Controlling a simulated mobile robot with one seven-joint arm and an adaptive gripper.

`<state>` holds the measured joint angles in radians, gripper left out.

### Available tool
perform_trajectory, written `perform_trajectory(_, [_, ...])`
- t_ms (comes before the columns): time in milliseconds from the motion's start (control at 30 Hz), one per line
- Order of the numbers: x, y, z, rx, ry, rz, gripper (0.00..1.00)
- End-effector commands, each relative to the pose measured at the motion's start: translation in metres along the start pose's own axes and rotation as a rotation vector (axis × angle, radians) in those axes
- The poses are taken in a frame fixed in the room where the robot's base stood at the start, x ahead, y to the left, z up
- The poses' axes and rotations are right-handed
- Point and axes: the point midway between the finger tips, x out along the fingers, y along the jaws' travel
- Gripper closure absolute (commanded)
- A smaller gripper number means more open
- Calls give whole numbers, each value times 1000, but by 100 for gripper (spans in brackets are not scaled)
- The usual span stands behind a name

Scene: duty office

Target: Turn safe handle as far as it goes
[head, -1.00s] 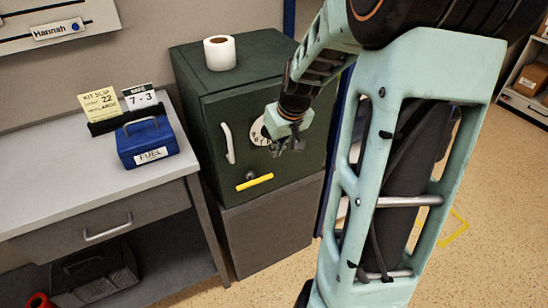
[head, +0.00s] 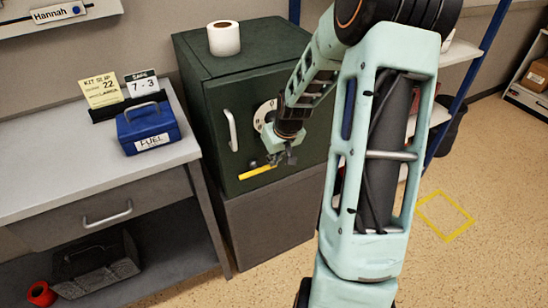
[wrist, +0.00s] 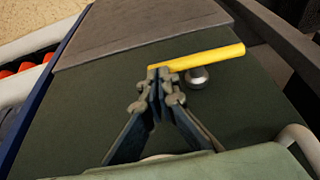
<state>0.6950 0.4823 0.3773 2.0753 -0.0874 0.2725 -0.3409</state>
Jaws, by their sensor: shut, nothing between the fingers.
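The dark green safe (head: 222,100) stands on a grey cabinet. Its yellow lever handle (head: 257,172) lies nearly level low on the door, slightly raised at its right end in the head view. In the wrist view the handle (wrist: 215,58) shows beside a round silver knob (wrist: 198,78). My gripper (head: 285,158) is shut and empty, close to the handle's right end in the head view. In the wrist view the shut fingertips (wrist: 158,74) overlap the handle's left end. I cannot tell whether they touch it.
A white vertical pull (head: 231,130) and a dial (head: 263,114) are on the safe door. A paper roll (head: 224,38) stands on top. A desk (head: 60,186) with a blue FUEL box (head: 147,129) is at left. Blue-posted shelving (head: 462,85) stands at right, with open floor before it.

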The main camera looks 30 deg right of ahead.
Motion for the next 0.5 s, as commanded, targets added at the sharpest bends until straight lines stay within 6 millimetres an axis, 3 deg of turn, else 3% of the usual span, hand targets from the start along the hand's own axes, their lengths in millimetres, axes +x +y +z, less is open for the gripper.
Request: perform_trajectory(500, [0, 2, 1, 17, -1, -40, 100])
